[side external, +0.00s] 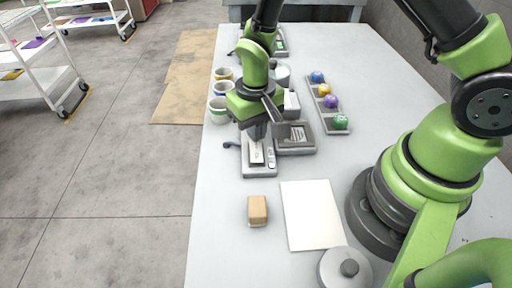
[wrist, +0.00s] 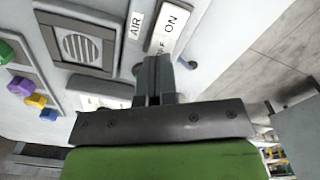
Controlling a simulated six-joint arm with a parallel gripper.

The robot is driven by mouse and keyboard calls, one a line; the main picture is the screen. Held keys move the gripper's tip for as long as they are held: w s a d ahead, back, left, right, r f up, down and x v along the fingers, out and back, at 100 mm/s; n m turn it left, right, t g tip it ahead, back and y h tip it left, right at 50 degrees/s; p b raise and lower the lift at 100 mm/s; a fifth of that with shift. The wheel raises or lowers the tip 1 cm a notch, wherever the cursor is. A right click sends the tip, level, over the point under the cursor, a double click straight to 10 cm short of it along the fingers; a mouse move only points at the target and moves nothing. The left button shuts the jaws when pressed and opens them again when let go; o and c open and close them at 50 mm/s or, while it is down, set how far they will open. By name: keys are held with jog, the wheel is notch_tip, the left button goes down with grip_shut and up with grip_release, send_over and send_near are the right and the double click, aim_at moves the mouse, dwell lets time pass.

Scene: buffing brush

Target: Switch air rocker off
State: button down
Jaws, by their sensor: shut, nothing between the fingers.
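The air rocker (wrist: 172,22) is a pale switch in the wrist view. Its ON end is at the top, and the lettering of its other end is partly hidden behind my fingers. An AIR label (wrist: 135,22) sits to its left. In the side view the switch box (side external: 260,171) lies on the table below my gripper (side external: 256,137). My gripper is shut and empty. In the wrist view its fingertips (wrist: 154,61) are at the lower end of the rocker; I cannot tell whether they touch it.
A grey box with a grille (side external: 296,139) stands right of the switch box. A tray (side external: 322,109) of coloured balls is behind it. Several banded cups (side external: 218,105) stand at the left edge. A wooden block (side external: 257,211), white sheet (side external: 312,217) and round grey lidded thing (side external: 344,270) are nearer.

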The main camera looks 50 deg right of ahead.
jog(key=shift+f, duration=0.95)
dwell(0.3)
jog(key=shift+r, duration=3.55)
jog(key=s+d+r+t+y, duration=0.1)
jog(key=s+r+t, duration=0.15)
jog(key=r, duration=0.45)
jog(key=s+d+r+t, duration=0.1)
jog(key=s+r, duration=0.2)
jog(key=r, duration=0.5)
jog(key=s+r+m+t+y, duration=0.1)
jog(key=s+r+t, duration=0.2)
jog(key=s, duration=0.6)
jog(key=shift+s+d+r+t, duration=0.15)
jog(key=shift+d+r+t, duration=0.2)
jog(key=shift+r, duration=1.05)
